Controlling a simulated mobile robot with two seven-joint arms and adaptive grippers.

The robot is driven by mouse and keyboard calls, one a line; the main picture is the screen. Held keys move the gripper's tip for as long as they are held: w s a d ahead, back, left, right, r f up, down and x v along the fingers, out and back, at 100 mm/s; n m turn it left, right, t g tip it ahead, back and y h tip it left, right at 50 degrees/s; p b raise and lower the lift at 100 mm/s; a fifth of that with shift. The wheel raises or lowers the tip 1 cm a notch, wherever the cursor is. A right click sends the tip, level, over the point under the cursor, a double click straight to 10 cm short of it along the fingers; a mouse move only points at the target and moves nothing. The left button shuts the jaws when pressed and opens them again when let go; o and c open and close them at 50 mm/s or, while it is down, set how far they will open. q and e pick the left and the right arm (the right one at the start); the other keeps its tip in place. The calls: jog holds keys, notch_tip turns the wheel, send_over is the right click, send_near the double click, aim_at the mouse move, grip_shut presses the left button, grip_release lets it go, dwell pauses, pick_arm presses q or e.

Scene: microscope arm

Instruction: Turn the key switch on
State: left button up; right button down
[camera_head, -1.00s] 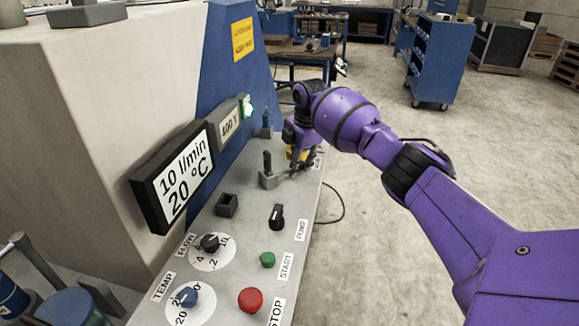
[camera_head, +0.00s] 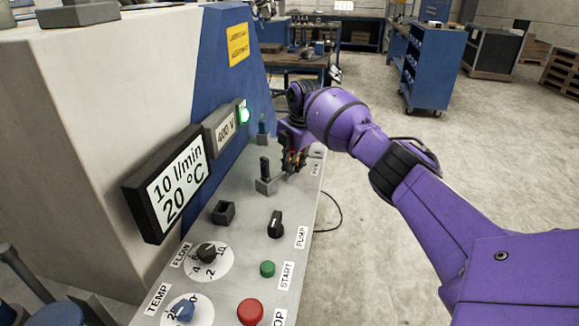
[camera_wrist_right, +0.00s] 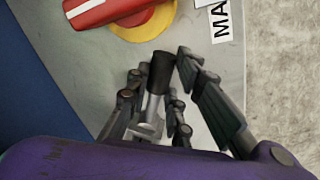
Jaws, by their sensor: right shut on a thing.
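My right gripper (camera_head: 292,166) is at the far end of the grey control panel. In the wrist view its fingers (camera_wrist_right: 163,68) stand on both sides of a black-topped silver piece (camera_wrist_right: 153,103), which looks like the key. The gripper is shut on it. Whether its lower end sits in a lock cannot be told, as the fingers and arm hide part of it. My left gripper is not in view.
A red rotary handle on a yellow disc (camera_wrist_right: 146,27) lies just beyond the fingers. A dark upright lever on a block (camera_head: 265,178) stands beside the gripper. The panel (camera_head: 240,243) also carries knobs and buttons.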

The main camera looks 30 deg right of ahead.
jog(key=c, duration=1.6)
grip_release()
jog(key=shift+o, duration=0.2)
notch_tip(320, 180, up, 12)
jog(key=s, duration=0.2)
jog(key=shift+d, duration=0.3)
jog(key=shift+s+f, duration=0.1)
jog(key=shift+f, duration=0.05)
